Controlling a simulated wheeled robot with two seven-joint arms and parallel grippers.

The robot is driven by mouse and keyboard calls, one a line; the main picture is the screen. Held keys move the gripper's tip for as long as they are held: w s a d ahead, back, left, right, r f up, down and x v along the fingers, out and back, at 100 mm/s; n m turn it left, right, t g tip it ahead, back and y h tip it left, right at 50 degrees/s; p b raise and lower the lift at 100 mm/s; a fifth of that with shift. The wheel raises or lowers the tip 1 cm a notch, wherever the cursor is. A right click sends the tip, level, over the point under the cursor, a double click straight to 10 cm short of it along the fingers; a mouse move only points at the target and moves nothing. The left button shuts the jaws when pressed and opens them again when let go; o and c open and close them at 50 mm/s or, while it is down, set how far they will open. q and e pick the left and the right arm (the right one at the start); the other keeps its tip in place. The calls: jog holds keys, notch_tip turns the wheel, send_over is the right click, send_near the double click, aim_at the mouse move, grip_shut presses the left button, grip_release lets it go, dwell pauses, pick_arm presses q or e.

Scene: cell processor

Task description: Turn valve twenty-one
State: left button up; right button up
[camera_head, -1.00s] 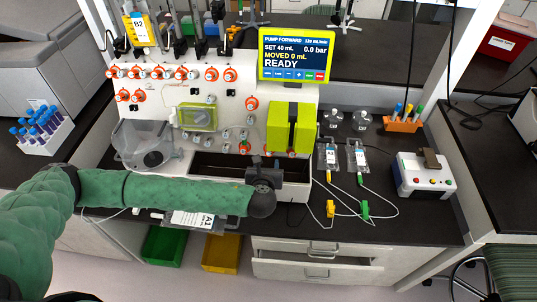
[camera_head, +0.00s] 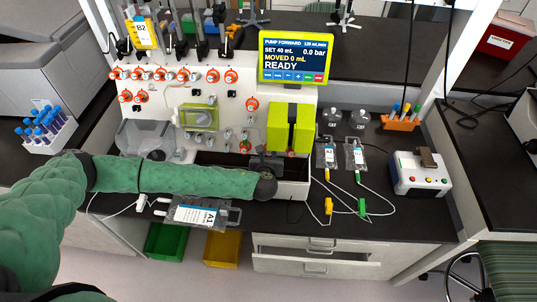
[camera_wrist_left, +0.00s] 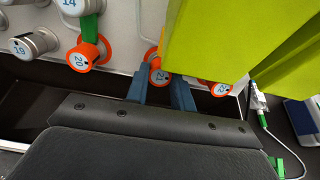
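Valve 21 (camera_wrist_left: 158,77) is an orange-ringed knob with a blue number, low on the white panel, seen in the left wrist view. My left gripper (camera_wrist_left: 160,82) is open, with one blue finger on each side of the knob. I cannot tell whether the fingers touch it. In the head view my left gripper (camera_head: 266,158) is at the panel's lower edge and hides valve 21. Valve 20 (camera_wrist_left: 82,58) is to the left and valve 22 (camera_wrist_left: 220,88) to the right, partly covered. My right gripper is not in view.
A lime-green box (camera_head: 291,128) overhangs close to the right of my gripper. The screen (camera_head: 296,56) reads READY. Below the panel is a dark trough (camera_head: 215,160). Tubing (camera_head: 343,193) lies on the bench at right.

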pick_arm(q)
jog(key=c, duration=0.4)
jog(key=shift+o, duration=0.2)
jog(key=shift+f+n+b, duration=0.15)
jog(key=shift+n+b, duration=0.55)
jog(key=shift+n, duration=0.1)
jog(key=shift+n+b, duration=0.5)
jog(key=shift+n, duration=0.8)
jog(key=shift+r, duration=0.2)
jog(key=o, duration=1)
jog(key=shift+s, duration=0.1)
